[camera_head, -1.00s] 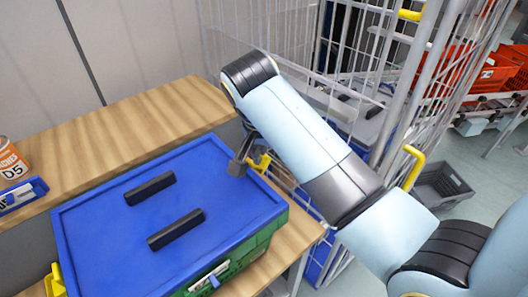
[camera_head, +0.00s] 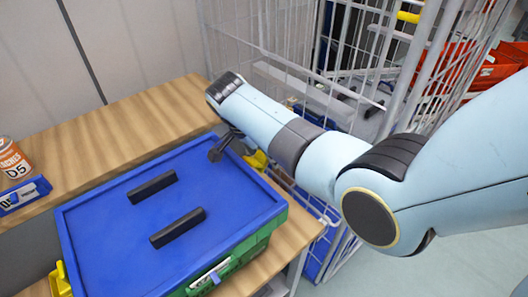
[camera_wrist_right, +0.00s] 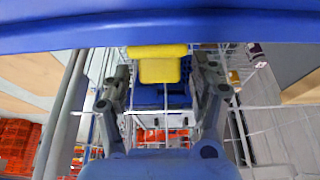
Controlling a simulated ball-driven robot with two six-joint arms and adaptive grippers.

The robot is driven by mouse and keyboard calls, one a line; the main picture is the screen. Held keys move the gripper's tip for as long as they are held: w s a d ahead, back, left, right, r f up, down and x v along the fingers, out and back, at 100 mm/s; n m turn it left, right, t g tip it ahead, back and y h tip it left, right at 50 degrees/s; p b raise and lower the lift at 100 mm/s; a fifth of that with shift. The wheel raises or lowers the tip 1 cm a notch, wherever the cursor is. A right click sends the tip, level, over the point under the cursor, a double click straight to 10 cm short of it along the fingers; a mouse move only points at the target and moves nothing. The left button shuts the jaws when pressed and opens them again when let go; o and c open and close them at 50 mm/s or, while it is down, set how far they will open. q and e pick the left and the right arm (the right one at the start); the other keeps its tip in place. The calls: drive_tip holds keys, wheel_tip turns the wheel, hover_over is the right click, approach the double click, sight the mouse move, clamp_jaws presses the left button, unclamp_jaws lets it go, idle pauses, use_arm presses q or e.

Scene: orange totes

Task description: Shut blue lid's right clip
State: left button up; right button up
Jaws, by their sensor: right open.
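The blue lid (camera_head: 105,220) lies on a green crate (camera_head: 258,247) on the wooden table. Its yellow right clip (camera_head: 258,160) juts out at the lid's right edge, partly hidden by my right arm. In the right wrist view, the yellow clip (camera_wrist_right: 158,66) shows below the blue lid edge (camera_wrist_right: 240,28), between the two spread, open fingers. I cannot tell whether a finger touches it. Another yellow clip (camera_head: 60,281) sticks out at the lid's left side. My left gripper is out of view.
Two black bars (camera_head: 152,187) stand up from the lid. A can (camera_head: 13,160) and a small blue bin (camera_head: 24,195) are at the left. A wire cage trolley (camera_head: 290,45) stands close behind and right of the table. The back table strip is clear.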

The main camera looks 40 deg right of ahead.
drive_tip(key=shift+f, duration=0.15)
drive_tip(key=shift+c, duration=0.4)
drive_tip(key=c, duration=1.1)
